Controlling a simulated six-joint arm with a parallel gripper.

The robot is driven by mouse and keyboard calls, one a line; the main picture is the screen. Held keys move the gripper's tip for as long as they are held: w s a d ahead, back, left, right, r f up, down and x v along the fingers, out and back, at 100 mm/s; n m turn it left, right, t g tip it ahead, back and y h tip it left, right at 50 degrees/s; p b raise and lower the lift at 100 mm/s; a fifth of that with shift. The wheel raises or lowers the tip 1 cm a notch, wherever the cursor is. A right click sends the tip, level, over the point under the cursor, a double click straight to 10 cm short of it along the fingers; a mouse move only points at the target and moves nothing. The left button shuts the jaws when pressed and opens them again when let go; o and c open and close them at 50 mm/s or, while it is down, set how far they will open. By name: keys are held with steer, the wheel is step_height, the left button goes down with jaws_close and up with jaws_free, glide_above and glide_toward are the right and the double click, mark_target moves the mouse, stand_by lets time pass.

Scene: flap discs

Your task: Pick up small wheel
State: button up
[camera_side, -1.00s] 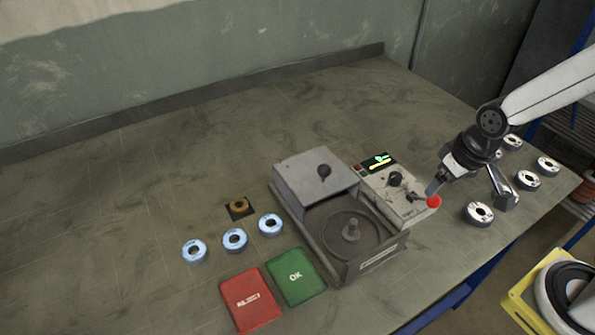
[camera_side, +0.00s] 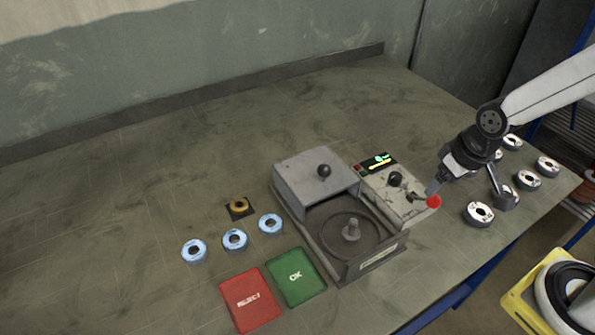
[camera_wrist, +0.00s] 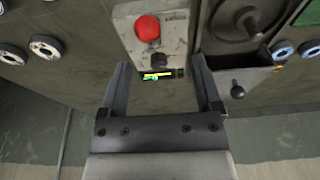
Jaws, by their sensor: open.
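Small ring-shaped wheels lie flat in two groups. Three blue-tinted wheels, the middle one (camera_side: 235,240) among them, sit left of the machine in the side view; two show at the right edge of the wrist view (camera_wrist: 283,49). Several white wheels, one nearest the front edge (camera_side: 480,214), lie at the right end of the table; some show at the upper left of the wrist view (camera_wrist: 46,47). I cannot tell which wheel is meant. My gripper (camera_side: 466,190) is open and empty above the control panel's right end. Its fingers (camera_wrist: 160,68) hide part of the white group.
A machine with a round recess and spindle (camera_side: 351,231) and a box lid (camera_side: 315,178) stands mid-table. Its panel has a red button (camera_side: 433,202). A red pad (camera_side: 250,300) and green OK pad (camera_side: 297,277) lie in front. The table's left side is clear.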

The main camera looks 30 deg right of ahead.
steer(key=shift+o, duration=1.2)
steer(key=shift+r, duration=0.1)
steer(key=shift+w+v, duration=0.55)
steer(key=shift+v, duration=1.8)
steer(key=w+a+r+n+y, duration=0.15)
steer(key=w+a+n, duration=0.25)
steer(key=w+a, duration=0.65)
steer(key=w+a+f+n, duration=0.1)
steer(key=w+a+n, duration=0.2)
steer(key=a, duration=0.5)
steer(key=w+a+n, duration=0.2)
steer(key=w+a, duration=0.1)
steer(key=a, duration=0.6)
steer(key=shift+y, duration=0.35)
steer(key=f, duration=1)
steer(key=shift+s+d+f, duration=0.15)
steer(key=shift+d+f, duration=0.05)
steer(key=shift+f, duration=0.4)
steer(key=shift+f, duration=0.15)
